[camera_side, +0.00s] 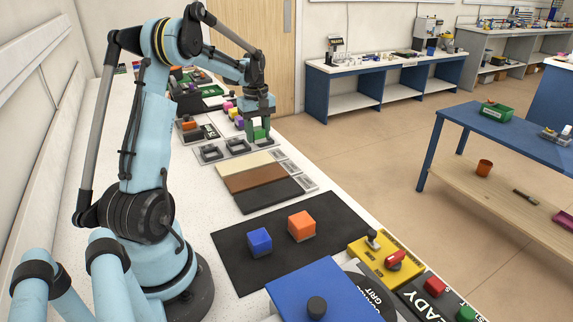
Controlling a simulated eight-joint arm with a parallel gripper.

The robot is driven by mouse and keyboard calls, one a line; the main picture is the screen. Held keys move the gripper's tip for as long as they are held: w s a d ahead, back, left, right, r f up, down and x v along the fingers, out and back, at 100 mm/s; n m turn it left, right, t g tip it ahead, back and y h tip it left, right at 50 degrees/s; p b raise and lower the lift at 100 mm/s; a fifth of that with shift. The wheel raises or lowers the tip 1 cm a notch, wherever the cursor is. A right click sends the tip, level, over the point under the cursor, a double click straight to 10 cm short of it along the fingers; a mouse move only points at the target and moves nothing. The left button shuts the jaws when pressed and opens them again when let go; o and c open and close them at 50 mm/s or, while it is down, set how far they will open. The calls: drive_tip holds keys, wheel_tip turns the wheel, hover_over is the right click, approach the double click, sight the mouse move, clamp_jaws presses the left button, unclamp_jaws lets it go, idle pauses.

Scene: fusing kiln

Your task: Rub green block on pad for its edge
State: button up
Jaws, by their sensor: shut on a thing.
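My gripper (258,126) is at the far end of the white bench, pointing down, shut on a green block (261,134). The block is low, over or at the right end of a grey tray with square recesses (225,149); I cannot tell whether it touches the tray. The pad in three strips lies nearer than the block: cream (243,163), brown (253,177) and black (268,195). The strips are bare. My fingers hide part of the block.
A blue block (259,242) and an orange block (302,226) sit on a black mat (238,265) nearer the camera. A yellow switch box (387,259) and a blue lid-like panel (325,291) stand at the near right. Small coloured blocks lie behind my gripper.

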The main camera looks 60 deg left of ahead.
sight(240, 164)
wheel_tip(240, 164, down, 5)
drive_tip(key=shift+r, duration=0.2)
drive_tip(key=s, duration=0.6)
drive_tip(key=shift+s+f, duration=0.1)
drive_tip(key=shift+s, duration=1.4)
drive_tip(key=shift+f, duration=0.6)
drive_tip(key=shift+w, duration=0.15)
drive_tip(key=shift+w, duration=4.4)
drive_tip(key=shift+s, duration=4.55)
drive_tip(key=shift+w, duration=1.3)
